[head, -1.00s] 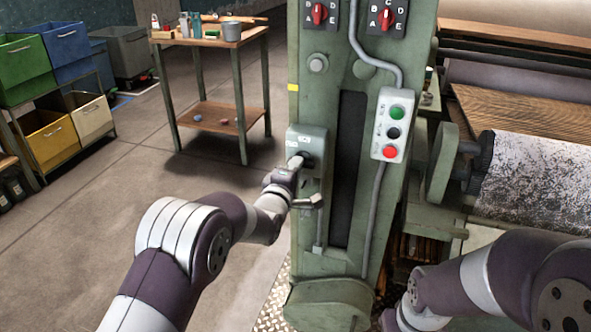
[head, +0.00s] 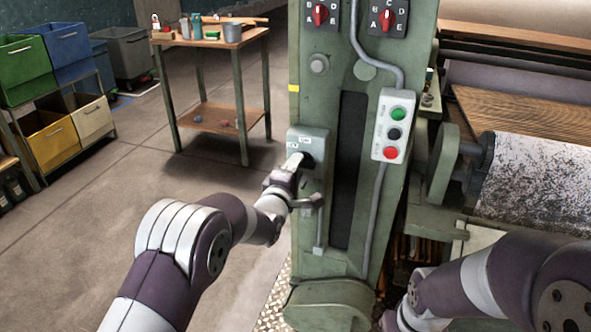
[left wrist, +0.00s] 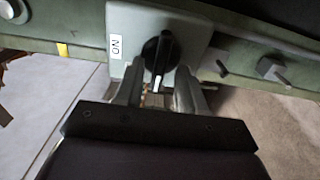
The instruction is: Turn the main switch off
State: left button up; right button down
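The main switch is a grey-green box (head: 318,143) on the left face of the green machine column. Its black rotary knob (head: 308,160) is partly hidden by my left gripper (head: 295,161). In the left wrist view the knob (left wrist: 158,52) sits just ahead of my left gripper (left wrist: 158,82), between its two fingertips. The fingers stand apart with a small gap beside the knob's ridge. A white mark on the knob points down in that view, toward the gripper. An ON label (left wrist: 116,47) lies left of the knob. My right gripper is not in view.
A grey control box (head: 390,126) with green, black and red buttons is on the column's front. Two red selector switches (head: 321,14) (head: 387,17) are above. A roller machine (head: 540,180) stands at right. A wooden table (head: 215,118) and bins (head: 70,52) are behind, left.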

pick_arm(q)
jog(key=p+v, duration=0.1)
jog(key=v, duration=1.1)
jog(key=shift+s, duration=0.35)
jog(key=shift+a, duration=0.1)
